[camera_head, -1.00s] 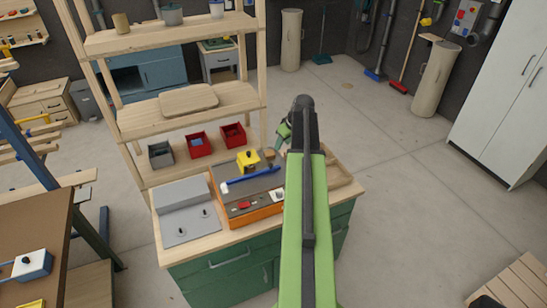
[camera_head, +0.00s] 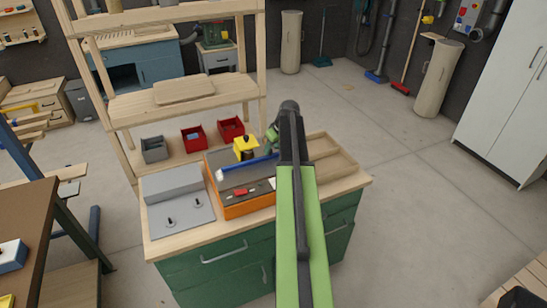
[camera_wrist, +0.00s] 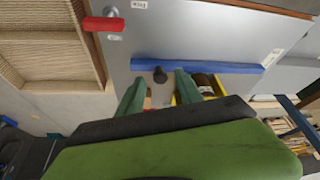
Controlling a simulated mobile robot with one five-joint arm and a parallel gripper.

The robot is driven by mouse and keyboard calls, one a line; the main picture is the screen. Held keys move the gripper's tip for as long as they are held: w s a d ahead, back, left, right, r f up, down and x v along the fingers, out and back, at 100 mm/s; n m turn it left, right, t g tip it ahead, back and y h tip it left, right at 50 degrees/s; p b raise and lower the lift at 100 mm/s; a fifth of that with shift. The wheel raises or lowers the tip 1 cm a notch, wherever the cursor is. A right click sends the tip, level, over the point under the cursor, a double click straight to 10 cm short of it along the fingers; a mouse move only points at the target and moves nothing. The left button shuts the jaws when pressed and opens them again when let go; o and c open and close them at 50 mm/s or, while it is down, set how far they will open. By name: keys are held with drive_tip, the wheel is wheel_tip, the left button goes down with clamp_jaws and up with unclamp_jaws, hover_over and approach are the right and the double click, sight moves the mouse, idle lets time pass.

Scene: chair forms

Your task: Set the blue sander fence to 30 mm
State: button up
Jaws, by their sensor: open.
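The blue fence (camera_head: 247,167) is a long bar lying across the grey top of the orange-sided sander (camera_head: 245,207) on the green bench. In the wrist view the blue fence (camera_wrist: 215,67) runs across the picture just beyond my fingertips. A dark round knob (camera_wrist: 160,75) shows at its near edge, between my two fingers. My gripper (camera_wrist: 160,80) is open, fingers apart on either side of the knob; I cannot tell whether they touch it. In the head view my gripper (camera_head: 271,137) is partly hidden by my arm, behind the fence's right end. No scale reading is legible.
A yellow block with a dark top (camera_head: 246,148) stands behind the fence. A red handle (camera_wrist: 104,23) sits on the grey top. A grey plate with two knobs (camera_head: 178,210) is at left, a wooden tray (camera_head: 330,157) at right. Red bins (camera_head: 231,129) stand behind.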

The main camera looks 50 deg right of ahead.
drive_tip(key=shift+w+f, duration=0.15)
drive_tip(key=shift+f, duration=0.25)
drive_tip(key=shift+r, duration=0.1)
drive_tip(key=shift+c, duration=0.4)
clamp_jaws()
idle(0.6)
